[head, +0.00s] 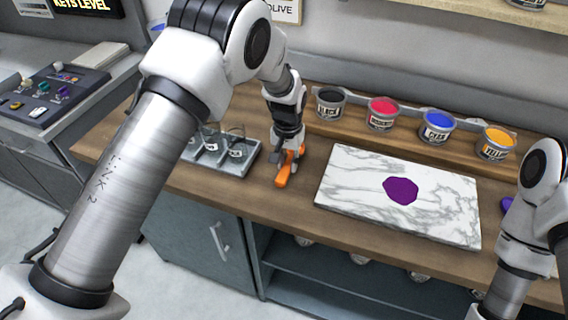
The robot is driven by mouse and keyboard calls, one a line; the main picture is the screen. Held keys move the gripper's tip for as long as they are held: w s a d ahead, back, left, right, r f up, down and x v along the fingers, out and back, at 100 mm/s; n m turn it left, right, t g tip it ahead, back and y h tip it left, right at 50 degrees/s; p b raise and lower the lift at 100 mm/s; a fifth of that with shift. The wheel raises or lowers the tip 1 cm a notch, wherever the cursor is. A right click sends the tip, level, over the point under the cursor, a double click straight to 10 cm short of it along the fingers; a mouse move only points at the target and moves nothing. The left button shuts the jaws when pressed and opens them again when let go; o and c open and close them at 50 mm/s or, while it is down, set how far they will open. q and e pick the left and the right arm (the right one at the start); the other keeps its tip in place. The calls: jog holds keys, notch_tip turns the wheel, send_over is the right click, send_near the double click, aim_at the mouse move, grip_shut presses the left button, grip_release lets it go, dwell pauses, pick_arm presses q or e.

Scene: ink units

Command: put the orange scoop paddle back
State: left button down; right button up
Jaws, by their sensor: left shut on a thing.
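The orange scoop paddle (283,178) is at the tip of my left gripper (290,153), low over the wooden counter. My left gripper is shut on it. The paddle is between a grey tray (246,168) on its left and a white marble slab (333,190) on its right. I cannot tell whether the paddle touches the counter. My right arm comes in at the right edge; its gripper is out of view.
A purple blob (400,190) lies on the marble slab. Ink tubs in black (329,103), red (382,113), blue (437,126) and yellow (495,142) stand along the back. Small glass jars (211,140) stand in the tray. A control panel (50,92) is at the left.

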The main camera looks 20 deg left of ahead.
aim_at(287, 165)
pick_arm(q)
jog(key=c, duration=1)
grip_release()
jog(key=shift+w+a+f, duration=0.15)
jog(key=shift+w+a, duration=0.05)
jog(key=shift+o, duration=0.2)
jog(key=shift+s+d+r, duration=0.2)
notch_tip(287, 165, up, 12)
jog(key=b, duration=0.2)
jog(key=shift+b, duration=0.35)
jog(key=shift+f, duration=0.1)
